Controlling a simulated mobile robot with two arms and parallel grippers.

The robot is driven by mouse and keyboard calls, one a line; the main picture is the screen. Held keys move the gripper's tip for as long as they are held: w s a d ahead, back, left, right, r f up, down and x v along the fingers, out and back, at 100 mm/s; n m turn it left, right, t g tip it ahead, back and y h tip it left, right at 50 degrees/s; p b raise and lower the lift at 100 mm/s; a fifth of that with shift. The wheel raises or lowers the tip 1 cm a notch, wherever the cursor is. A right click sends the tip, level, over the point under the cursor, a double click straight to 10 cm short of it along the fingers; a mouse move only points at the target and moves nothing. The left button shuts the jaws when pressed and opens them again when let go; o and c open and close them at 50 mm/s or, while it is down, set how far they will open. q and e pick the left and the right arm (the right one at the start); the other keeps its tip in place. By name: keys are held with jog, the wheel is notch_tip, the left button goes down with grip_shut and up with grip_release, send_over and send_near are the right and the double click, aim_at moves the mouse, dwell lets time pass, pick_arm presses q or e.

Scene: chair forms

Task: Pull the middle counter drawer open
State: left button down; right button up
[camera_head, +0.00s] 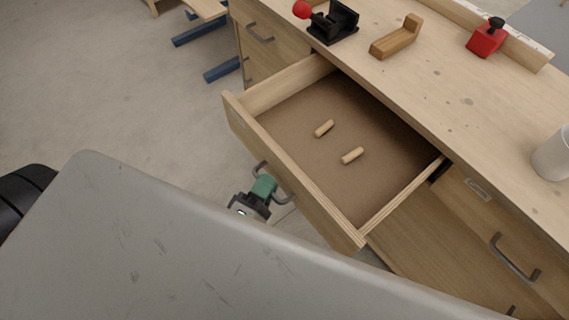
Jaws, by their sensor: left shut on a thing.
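The middle counter drawer (295,177) is pulled well out from under the wooden counter top. Its brown floor shows, with two short wooden dowels (324,128) lying on it. A dark bar handle (282,188) is on its front. My left gripper (264,187), with green fingers, is at the handle and shut on it. Part of the handle is hidden by the fingers. My right gripper is not in view.
On the counter top (470,105) stand a black device with a red knob (335,22), a wooden plane-like block (397,37), a red block (487,38) and a white cylinder (551,153). Closed drawers flank the open one. Bare floor (110,75) lies left.

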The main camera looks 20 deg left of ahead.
pick_arm(q)
jog(key=shift+s+a, duration=0.4)
jog(key=shift+s, duration=0.3)
jog(key=c, duration=1.4)
grip_release()
jog(key=shift+c, duration=0.2)
jog(key=b+v, duration=0.1)
jog(key=v, duration=1)
jog(key=shift+w+f, duration=0.1)
jog(key=shift+w, duration=0.05)
